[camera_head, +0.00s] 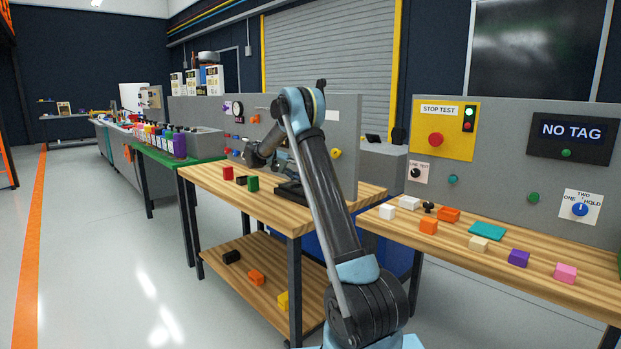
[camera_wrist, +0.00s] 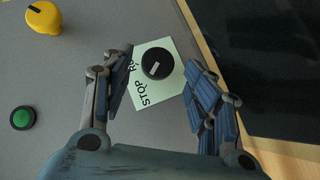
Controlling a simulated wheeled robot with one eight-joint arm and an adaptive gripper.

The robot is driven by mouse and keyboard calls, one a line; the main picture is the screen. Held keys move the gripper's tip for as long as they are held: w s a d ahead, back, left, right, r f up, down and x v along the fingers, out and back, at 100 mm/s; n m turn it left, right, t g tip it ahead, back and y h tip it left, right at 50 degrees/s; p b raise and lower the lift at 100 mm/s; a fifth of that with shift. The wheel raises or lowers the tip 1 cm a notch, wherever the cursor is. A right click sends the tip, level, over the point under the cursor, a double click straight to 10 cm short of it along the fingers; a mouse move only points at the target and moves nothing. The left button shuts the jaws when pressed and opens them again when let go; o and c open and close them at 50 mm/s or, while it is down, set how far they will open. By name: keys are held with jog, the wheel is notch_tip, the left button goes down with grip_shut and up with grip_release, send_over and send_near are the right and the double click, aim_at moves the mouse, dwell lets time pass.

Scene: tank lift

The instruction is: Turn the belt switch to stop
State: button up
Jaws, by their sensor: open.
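The belt switch (camera_wrist: 157,64) is a round black knob with a white pointer mark on its lower-left part. It sits on a pale label (camera_wrist: 165,94) that reads STOP, with the start of a second word near the left finger. I cannot tell which word the mark points to. My gripper (camera_wrist: 160,66) is open, with one finger on each side of the knob in the wrist view. Contact with the knob cannot be told. In the head view my arm hides the switch and most of my gripper.
A yellow knob (camera_wrist: 42,18) and a green button (camera_wrist: 21,118) are on the same grey panel. A dark flat object (camera_wrist: 265,60) lies beside the wooden bench edge. In the head view, the bench (camera_head: 275,213) holds small blocks; another bench (camera_head: 490,262) stands at right.

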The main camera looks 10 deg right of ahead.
jog(key=shift+v, duration=2.05)
jog(key=shift+r, duration=0.1)
jog(key=shift+n+y, duration=0.5)
jog(key=shift+y, duration=0.2)
jog(key=s+d+r, duration=0.2)
jog(key=s, duration=0.1)
jog(key=s+d+r, duration=0.1)
jog(key=s+d, duration=0.1)
jog(key=shift+d, duration=0.1)
jog(key=s+d+f+n+t+y, duration=0.15)
jog(key=s+d+y, duration=0.25)
jog(key=s, duration=1.2)
jog(key=s+d+n+y, duration=0.2)
jog(key=s+d+y, duration=0.15)
jog(key=s, duration=1.25)
jog(key=s+a+f+t+y, duration=0.1)
jog(key=s+a+f+y, duration=0.1)
jog(key=s+f, duration=0.6)
jog(key=s+a+f+n+y, duration=0.1)
jog(key=s+a+f+y, duration=0.1)
jog(key=s+f, duration=0.7)
jog(key=s, duration=0.4)
jog(key=shift+t+y, duration=0.35)
